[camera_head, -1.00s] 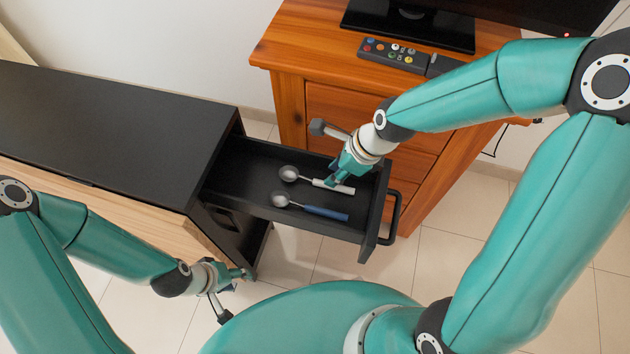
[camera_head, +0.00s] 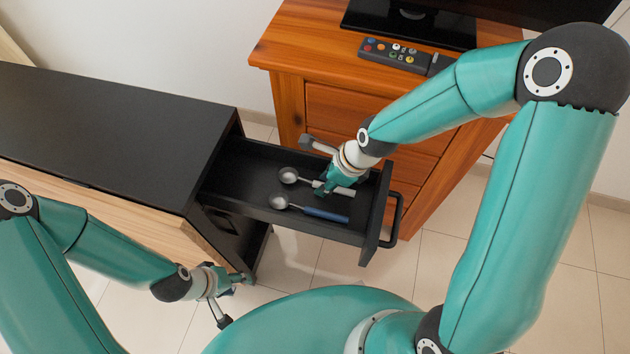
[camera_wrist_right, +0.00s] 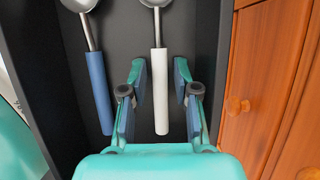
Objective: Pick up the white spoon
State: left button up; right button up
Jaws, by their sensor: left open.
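The white spoon (camera_head: 346,191), with a metal bowl and white handle, lies in the open black drawer (camera_head: 250,155). In the right wrist view its white handle (camera_wrist_right: 160,95) runs between the two fingers of my right gripper (camera_wrist_right: 160,68), with a gap on each side. In the head view my right gripper (camera_head: 326,188) is low over the drawer and covers part of the handle. It is open. My left gripper (camera_head: 238,279) is open and empty, outside the drawer at lower left.
A blue-handled spoon (camera_head: 325,214) lies beside the white one. The drawer's front panel with its handle (camera_head: 394,222) stands to the right. A wooden cabinet (camera_head: 290,40) with a remote (camera_head: 394,55) is behind. The black-topped cabinet (camera_head: 110,120) is left.

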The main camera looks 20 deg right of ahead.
grip_shut()
